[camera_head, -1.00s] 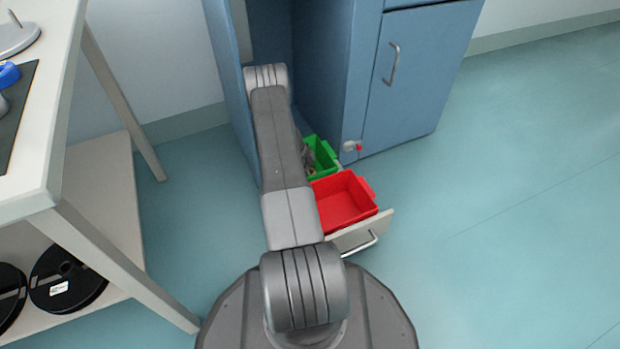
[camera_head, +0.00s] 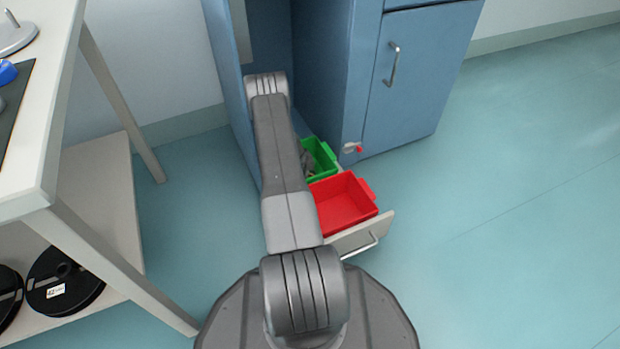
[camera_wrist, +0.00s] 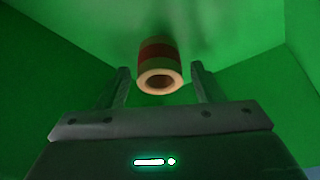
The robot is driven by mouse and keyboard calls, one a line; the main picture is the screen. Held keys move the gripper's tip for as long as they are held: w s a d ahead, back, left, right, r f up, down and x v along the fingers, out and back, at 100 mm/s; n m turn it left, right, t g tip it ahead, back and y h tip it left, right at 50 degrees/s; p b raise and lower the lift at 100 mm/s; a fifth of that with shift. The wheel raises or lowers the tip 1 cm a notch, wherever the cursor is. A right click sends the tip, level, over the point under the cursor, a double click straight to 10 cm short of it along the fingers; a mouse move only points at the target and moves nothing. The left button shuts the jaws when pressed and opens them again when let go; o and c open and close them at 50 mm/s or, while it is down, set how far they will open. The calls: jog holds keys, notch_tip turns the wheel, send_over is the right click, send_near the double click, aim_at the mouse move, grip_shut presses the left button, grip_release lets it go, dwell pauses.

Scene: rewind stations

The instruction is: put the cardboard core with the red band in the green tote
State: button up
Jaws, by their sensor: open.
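The green tote (camera_head: 325,153) sits in the pulled-out drawer, behind a red tote, partly hidden by my arm. In the wrist view, green walls (camera_wrist: 60,60) of the tote surround the picture. The cardboard core (camera_wrist: 158,50) with its red band is inside it, one open tan end facing me. My gripper (camera_wrist: 160,70) is open, its two fingers on either side of the core's near end with gaps showing. I cannot tell whether the core rests on the tote's floor. In the head view the core is hidden.
The red tote (camera_head: 342,203) is empty and stands in the front of the drawer (camera_head: 372,232). The blue cabinet (camera_head: 415,90) rises behind. A white table (camera_head: 40,150) with black spools (camera_head: 65,282) on its lower shelf stands at left. The floor at right is clear.

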jog(key=p+v, duration=0.2)
jog(key=v, duration=0.5)
jog(key=shift+r+p, duration=0.35)
jog(key=shift+p, duration=0.05)
